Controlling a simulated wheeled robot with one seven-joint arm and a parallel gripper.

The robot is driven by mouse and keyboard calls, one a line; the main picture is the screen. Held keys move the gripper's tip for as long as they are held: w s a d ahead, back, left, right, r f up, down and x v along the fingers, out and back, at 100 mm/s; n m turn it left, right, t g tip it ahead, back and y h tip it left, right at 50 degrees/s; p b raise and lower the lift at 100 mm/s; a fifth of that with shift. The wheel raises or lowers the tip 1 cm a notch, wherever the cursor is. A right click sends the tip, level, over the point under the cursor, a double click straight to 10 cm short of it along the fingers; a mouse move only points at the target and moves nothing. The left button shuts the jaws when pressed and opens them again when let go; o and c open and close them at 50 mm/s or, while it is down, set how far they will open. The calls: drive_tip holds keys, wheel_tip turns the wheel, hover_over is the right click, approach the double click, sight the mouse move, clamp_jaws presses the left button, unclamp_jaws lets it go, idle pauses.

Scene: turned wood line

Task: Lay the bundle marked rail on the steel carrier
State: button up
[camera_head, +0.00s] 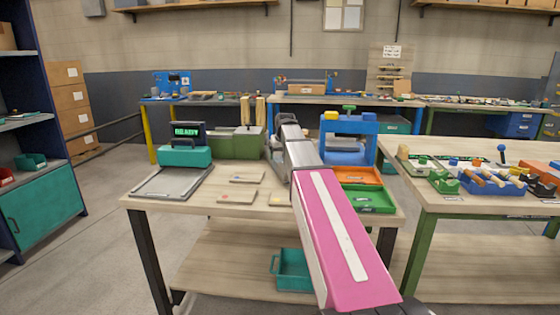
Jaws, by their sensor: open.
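A flat grey steel tray (172,182), which looks like the carrier, lies empty at the left of the near bench. Two light wooden pieces (252,110) stand upright at the green box behind; I cannot tell whether either is the rail bundle, and no rail mark is readable. Small flat wooden pieces (246,178) (238,197) lie on the bench right of the tray. My gripper (276,166) is over the middle of the bench, right of the tray. It is open, mostly hidden by my arm, and nothing shows in it.
A teal device (185,156) with a lit display stands behind the tray. A blue press-like stand (347,140), an orange tray (358,176) and a green tray (372,200) are at the right. A teal bin (291,270) sits on the lower shelf. A cluttered bench (470,205) stands further right.

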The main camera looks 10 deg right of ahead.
drive_tip(key=v, duration=0.7)
drive_tip(key=shift+r, duration=0.4)
drive_tip(key=shift+o, duration=0.4)
drive_tip(key=shift+s, duration=0.3)
drive_tip(key=shift+s+d+f+t, duration=0.1)
drive_tip(key=shift+s+f+t, duration=0.1)
drive_tip(key=shift+t, duration=0.1)
drive_tip(key=shift+w+f+t, duration=0.15)
drive_tip(key=shift+f+t, duration=0.2)
drive_tip(key=shift+t, duration=0.05)
hover_over(280, 159)
drive_tip(key=s, duration=0.2)
drive_tip(key=f, duration=0.4)
drive_tip(key=shift+d+f, duration=0.1)
drive_tip(key=shift+d, duration=0.1)
drive_tip(key=shift+s+x, duration=0.15)
drive_tip(key=shift+x, duration=1.3)
drive_tip(key=shift+s+x, duration=0.1)
drive_tip(key=shift+x, duration=1.35)
drive_tip(key=shift+a+f, duration=0.1)
drive_tip(key=shift+f, duration=0.05)
drive_tip(key=c, duration=1.4)
